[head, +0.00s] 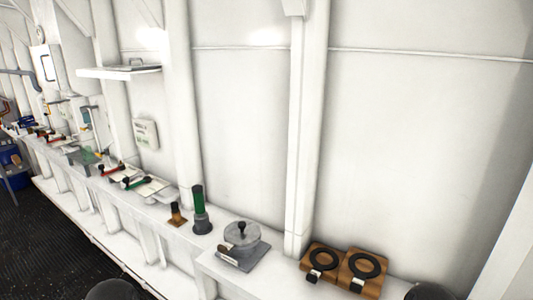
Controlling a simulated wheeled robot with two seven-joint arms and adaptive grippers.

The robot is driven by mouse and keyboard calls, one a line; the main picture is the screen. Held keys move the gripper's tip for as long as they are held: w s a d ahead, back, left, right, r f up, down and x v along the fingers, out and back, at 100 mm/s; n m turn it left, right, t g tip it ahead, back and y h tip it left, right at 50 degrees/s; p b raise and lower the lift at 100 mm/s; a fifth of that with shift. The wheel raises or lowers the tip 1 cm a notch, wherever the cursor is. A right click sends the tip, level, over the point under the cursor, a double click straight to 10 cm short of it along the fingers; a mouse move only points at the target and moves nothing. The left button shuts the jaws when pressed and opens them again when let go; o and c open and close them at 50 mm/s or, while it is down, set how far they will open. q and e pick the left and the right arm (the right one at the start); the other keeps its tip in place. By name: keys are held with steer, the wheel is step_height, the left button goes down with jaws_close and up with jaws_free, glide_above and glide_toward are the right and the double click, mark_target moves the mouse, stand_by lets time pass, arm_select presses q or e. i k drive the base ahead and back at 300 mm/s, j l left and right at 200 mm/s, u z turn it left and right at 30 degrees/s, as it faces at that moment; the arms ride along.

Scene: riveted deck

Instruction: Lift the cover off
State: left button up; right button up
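A round grey cover (242,239) with a black knob on top sits at the lower middle of the head view. It rests level on a flat grey plate (254,257) on the white ledge. What is under the cover is hidden. Neither of my grippers shows. Only dark rounded shapes, which may be parts of my arms, show at the bottom edge, left and right, apart from the cover.
Left of the cover stand a green cylinder in a dark holder (202,222) and a small brown stand (178,216). Right are two wooden boards with black rings (324,259). A wall pillar (300,150) rises behind. A shelf (118,72) hangs upper left.

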mark_target(241, 232)
steer(key=i+j+z, duration=0.15)
steer(key=j+z, duration=0.95)
steer(key=j, duration=0.2)
steer(key=i, duration=0.05)
